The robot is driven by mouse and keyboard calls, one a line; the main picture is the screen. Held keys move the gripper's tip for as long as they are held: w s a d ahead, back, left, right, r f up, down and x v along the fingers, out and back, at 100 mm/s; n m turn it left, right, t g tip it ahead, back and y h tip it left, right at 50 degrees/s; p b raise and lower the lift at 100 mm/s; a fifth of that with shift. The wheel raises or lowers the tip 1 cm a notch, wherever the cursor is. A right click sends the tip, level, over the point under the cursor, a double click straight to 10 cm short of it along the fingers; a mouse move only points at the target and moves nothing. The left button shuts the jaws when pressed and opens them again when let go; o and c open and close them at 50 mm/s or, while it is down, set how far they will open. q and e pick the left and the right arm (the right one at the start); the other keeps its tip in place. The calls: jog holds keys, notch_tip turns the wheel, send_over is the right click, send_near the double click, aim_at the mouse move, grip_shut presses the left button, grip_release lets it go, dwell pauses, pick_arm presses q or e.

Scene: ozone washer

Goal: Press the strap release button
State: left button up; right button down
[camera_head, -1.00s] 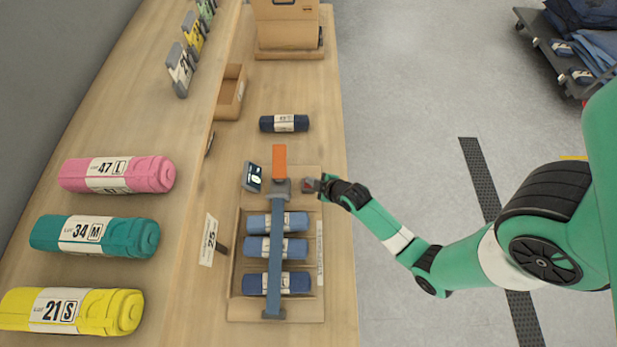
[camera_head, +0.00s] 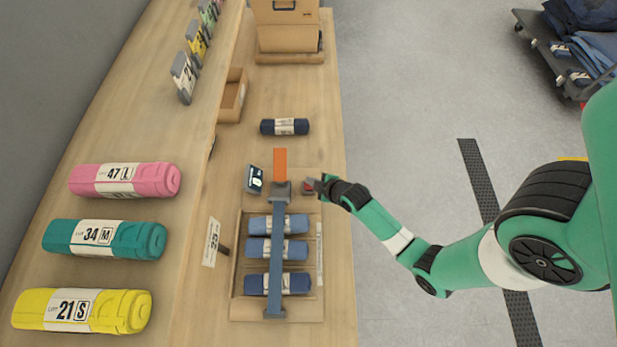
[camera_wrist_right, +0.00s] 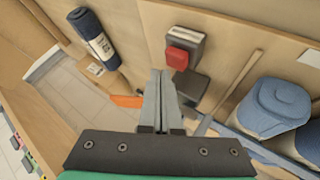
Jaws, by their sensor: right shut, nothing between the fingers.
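The strap release button is a red cap (camera_wrist_right: 177,58) on a small grey box in the right wrist view. In the head view the red button (camera_head: 308,186) sits right of the strap's buckle. My right gripper (camera_head: 317,184) is shut and empty, just right of the button. In the wrist view its fingertips (camera_wrist_right: 160,74) are close to the button's near left side; I cannot tell whether they touch. A blue-grey strap (camera_head: 278,235) with an orange end (camera_head: 280,165) runs over several blue rolls (camera_head: 258,250) in a wooden tray (camera_head: 236,308). My left gripper is not in view.
A small screen (camera_head: 255,179) stands left of the buckle. A dark blue roll (camera_head: 285,127) lies behind the strap. Cardboard boxes (camera_head: 287,30) stand at the far end. Pink (camera_head: 125,180), teal (camera_head: 105,239) and yellow (camera_head: 82,310) rolls lie at the left.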

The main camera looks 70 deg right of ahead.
jog(key=shift+r+p, duration=2.55)
jog(key=shift+r, duration=0.05)
jog(key=shift+f, duration=0.1)
